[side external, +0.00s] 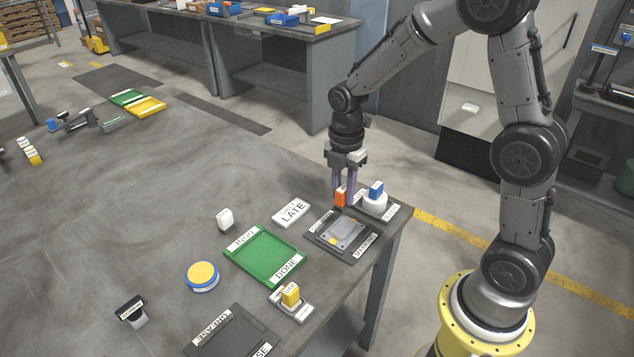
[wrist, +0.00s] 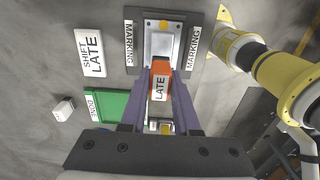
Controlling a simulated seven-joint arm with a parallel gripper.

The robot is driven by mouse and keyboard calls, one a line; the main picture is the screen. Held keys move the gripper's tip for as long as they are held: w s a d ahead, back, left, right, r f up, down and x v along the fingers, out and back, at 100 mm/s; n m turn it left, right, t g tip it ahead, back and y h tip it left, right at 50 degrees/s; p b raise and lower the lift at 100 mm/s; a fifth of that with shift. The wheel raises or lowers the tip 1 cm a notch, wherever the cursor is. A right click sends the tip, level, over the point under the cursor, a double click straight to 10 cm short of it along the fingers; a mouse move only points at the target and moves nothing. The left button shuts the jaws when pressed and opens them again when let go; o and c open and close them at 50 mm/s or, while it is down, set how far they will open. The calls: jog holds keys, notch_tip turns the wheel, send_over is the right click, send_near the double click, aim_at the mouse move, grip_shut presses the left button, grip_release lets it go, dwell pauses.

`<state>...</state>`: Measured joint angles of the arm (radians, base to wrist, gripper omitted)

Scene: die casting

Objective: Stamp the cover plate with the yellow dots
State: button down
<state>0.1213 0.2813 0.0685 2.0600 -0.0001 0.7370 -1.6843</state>
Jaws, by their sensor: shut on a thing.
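My gripper (side external: 345,199) is shut on an orange stamp labelled LATE (side external: 340,196), which also shows between the fingers in the wrist view (wrist: 159,84). A grey metal cover plate (side external: 349,233) lies in the dark marking fixture (side external: 366,247), between its MARKING labels. A yellow patch shows by its near left edge. In the wrist view the plate (wrist: 159,44) is partly hidden by the stamp; its small marks are too small to tell. The stamp is held behind the plate in the side view; I cannot tell its exact height.
The table edge is close on the right.

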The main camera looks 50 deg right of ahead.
aim_at(345, 208)
jog(key=shift+s+d+r, duration=0.1)
jog(key=shift+s+d, duration=0.05)
jog(key=shift+d, duration=0.2)
jog(key=shift+f, duration=2.9)
jog(key=shift+f, duration=0.6)
jog(key=shift+r, duration=0.1)
jog(key=shift+r, duration=3.45)
